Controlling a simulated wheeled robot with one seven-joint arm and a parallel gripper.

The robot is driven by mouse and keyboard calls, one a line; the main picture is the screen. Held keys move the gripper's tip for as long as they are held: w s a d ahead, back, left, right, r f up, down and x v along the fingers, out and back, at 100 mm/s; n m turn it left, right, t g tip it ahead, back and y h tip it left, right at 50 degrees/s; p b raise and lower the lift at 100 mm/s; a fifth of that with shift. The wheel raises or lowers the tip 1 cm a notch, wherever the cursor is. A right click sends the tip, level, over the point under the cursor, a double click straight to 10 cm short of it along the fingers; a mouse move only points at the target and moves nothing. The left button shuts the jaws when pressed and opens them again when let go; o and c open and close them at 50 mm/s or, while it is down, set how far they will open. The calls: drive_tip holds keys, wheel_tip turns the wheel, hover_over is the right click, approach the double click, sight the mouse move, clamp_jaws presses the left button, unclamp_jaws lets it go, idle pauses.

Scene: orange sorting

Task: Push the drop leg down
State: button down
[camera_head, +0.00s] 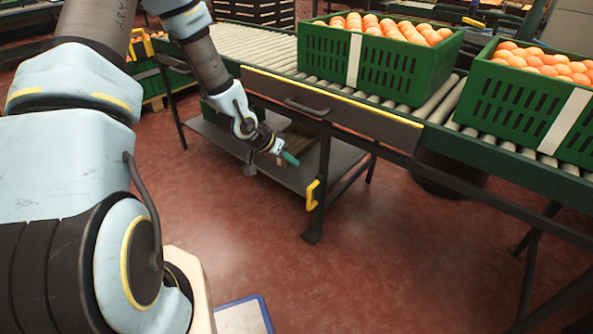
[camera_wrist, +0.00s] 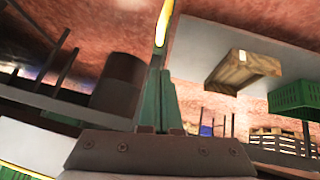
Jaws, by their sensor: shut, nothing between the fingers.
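The drop leg (camera_head: 323,165) stands below the roller conveyor's near edge, with a dark foot on the red floor. A yellow handle (camera_head: 312,194) is fixed to the leg's side at about shelf height. My gripper (camera_head: 290,159) is shut and empty, its teal fingertips pointing right, in front of the lower shelf and up and left of the handle. A gap shows between the fingertips and the handle in the head view. In the wrist view, my green fingers (camera_wrist: 158,105) are together, and a yellow bar (camera_wrist: 163,22), probably the handle, shows beyond them.
Green crates of oranges (camera_head: 383,68) stand on the conveyor (camera_head: 437,95). A dark drawer-like panel (camera_head: 330,100) with a handle hangs at its front edge. A lower shelf (camera_head: 340,160) lies behind my gripper; a wooden crate (camera_wrist: 240,68) shows in the wrist view.

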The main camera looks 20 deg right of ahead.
drive_tip(key=d+f+b, duration=0.3)
drive_tip(key=d+f, duration=0.2)
drive_tip(key=f, duration=0.5)
drive_tip(key=shift+w+f, duration=0.35)
drive_tip(key=shift+f, duration=0.05)
drive_tip(key=shift+f+b, duration=1)
drive_tip(key=shift+f, duration=1.7)
